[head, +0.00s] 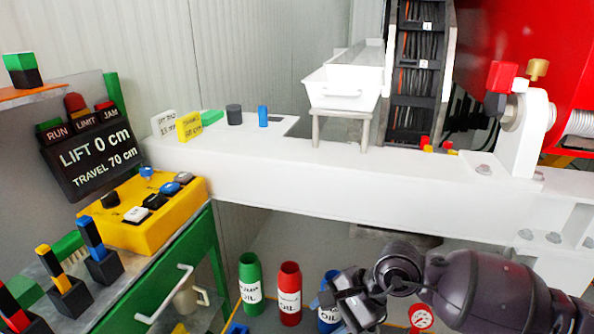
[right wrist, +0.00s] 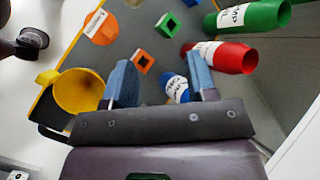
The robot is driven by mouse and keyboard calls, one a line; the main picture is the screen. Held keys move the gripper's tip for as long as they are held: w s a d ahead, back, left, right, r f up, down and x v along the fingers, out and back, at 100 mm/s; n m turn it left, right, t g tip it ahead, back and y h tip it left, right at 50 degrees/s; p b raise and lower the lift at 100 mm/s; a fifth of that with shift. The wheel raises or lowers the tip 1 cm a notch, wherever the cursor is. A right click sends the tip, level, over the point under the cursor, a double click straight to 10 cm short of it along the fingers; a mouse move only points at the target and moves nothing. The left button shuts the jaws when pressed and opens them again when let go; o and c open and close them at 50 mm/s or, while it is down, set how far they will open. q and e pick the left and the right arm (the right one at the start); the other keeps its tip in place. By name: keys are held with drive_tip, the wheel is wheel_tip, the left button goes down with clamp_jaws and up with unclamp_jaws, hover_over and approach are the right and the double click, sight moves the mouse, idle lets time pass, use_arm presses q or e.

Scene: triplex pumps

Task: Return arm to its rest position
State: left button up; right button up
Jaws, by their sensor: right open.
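My right arm (head: 470,285) reaches in from the lower right of the head view. Its dark gripper (head: 350,300) is low, beside the oil bottles and in front of the white beam. In the right wrist view the two blue-grey fingers (right wrist: 162,78) are spread apart with nothing clasped. A blue bottle (right wrist: 178,90) shows beyond the gap, close to the right finger; whether they touch is unclear. In the head view this bottle (head: 329,317) is partly hidden by the gripper. My left gripper is not in view.
A red bottle (head: 289,294) and green bottle (head: 250,284) stand left of the gripper. The white beam (head: 330,185) crosses behind. A yellow funnel (right wrist: 80,92), orange square piece (right wrist: 143,61) and green square piece (right wrist: 167,25) lie near the fingers. A yellow control box (head: 140,235) stands left.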

drive_tip(key=a+r+m+y, duration=0.5)
drive_tip(key=r, duration=0.1)
wheel_tip(320, 180, up, 10)
drive_tip(key=w+d+f+m+t+y+p, duration=0.15)
drive_tip(key=m+t+y, duration=0.65)
drive_tip(key=m, duration=1.4)
drive_tip(key=s+d+f+m+t+h+p, duration=0.25)
drive_tip(key=d+f+m+h, duration=0.55)
drive_tip(key=m, duration=0.6)
drive_tip(key=s+d+f+m+t+h+p, duration=0.1)
drive_tip(key=s+d+f+m+t+h, duration=0.3)
drive_tip(key=d+f+m+h, duration=0.7)
use_arm(q)
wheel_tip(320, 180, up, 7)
drive_tip(key=p, duration=0.2)
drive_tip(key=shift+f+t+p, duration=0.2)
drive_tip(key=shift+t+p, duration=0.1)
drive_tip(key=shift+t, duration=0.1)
use_arm(e)
drive_tip(key=s+d+f+m+g, duration=0.1)
drive_tip(key=s+d+f+m, duration=0.1)
drive_tip(key=s, duration=0.4)
drive_tip(key=s+d+f+m+g+h, duration=0.1)
drive_tip(key=s+f+m, duration=0.1)
drive_tip(key=s+m, duration=0.2)
drive_tip(key=s+d+f+m+g, duration=0.2)
drive_tip(key=s, duration=0.8)
drive_tip(key=shift+d+m+h, duration=0.3)
drive_tip(key=shift+m, duration=0.1)
